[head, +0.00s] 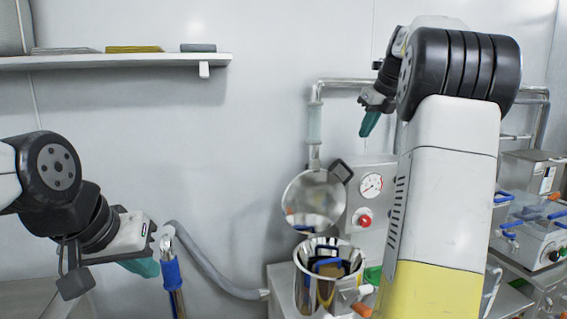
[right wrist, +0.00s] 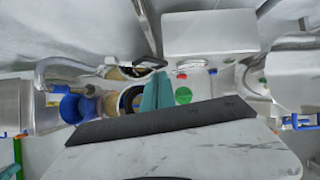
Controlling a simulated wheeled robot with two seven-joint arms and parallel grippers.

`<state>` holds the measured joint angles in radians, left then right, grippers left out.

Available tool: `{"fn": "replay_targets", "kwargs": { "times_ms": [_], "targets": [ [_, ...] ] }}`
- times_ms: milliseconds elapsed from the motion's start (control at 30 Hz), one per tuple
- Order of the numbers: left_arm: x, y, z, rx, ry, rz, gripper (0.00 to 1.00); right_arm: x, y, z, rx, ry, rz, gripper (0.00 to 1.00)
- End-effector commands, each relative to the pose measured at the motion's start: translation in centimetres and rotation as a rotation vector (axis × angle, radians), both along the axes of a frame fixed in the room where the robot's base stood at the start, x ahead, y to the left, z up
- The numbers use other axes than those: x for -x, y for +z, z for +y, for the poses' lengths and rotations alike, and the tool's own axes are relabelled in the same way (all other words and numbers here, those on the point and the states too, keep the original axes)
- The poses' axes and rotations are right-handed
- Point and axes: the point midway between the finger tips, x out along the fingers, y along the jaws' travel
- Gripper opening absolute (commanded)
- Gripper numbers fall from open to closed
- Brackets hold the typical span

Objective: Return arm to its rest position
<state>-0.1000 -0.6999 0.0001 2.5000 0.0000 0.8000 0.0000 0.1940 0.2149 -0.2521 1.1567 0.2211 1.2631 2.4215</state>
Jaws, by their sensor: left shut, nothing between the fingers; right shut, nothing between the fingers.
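My right arm rises large on the right of the head view, bent at its top. Its right gripper (head: 370,125) has teal fingers, shut and empty, pointing down in front of the wall above the gauge panel. The same fingers show together in the right wrist view (right wrist: 157,92), with nothing between them. My left gripper (head: 146,267) is low at the left of the head view, its teal fingers shut and empty, pointing right. Part of it is hidden behind its own wrist parts.
A steel vessel (head: 305,281) with its round lid (head: 313,199) raised stands at centre, beside a panel with a gauge (head: 371,185) and red button (head: 365,221). A shelf (head: 120,62) hangs at upper left. Clear-lidded equipment (head: 537,219) stands at right. Open wall lies between the arms.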

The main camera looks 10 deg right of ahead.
Motion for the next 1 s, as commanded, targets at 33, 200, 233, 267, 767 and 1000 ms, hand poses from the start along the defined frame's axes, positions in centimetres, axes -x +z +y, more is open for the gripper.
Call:
{"fn": "replay_targets", "kwargs": {
  "times_ms": [33,200,233,267,767,1000],
  "targets": [
    [0.0,0.0,0.0,0.0,0.0,0.0,0.0,0.3,0.1,0.4,0.012,0.026,-0.005,0.0],
    [0.0,0.0,0.0,0.0,0.0,0.0,0.0,3.2,0.0,3.8,0.148,0.311,-0.042,0.0],
    [0.0,0.0,0.0,0.0,0.0,0.0,0.0,4.1,-0.2,4.7,0.188,0.39,-0.053,0.0],
    [0.0,0.0,0.0,0.0,0.0,0.0,0.0,5.0,-0.4,5.7,0.231,0.475,-0.065,0.0],
    [0.0,0.0,0.0,0.0,0.0,0.0,0.0,23.1,-10.2,20.7,1.116,1.966,-0.317,0.0],
    [0.0,0.0,0.0,0.0,0.0,0.0,0.0,28.6,-15.4,23.4,1.427,2.41,-0.381,0.0]
  ]
}}
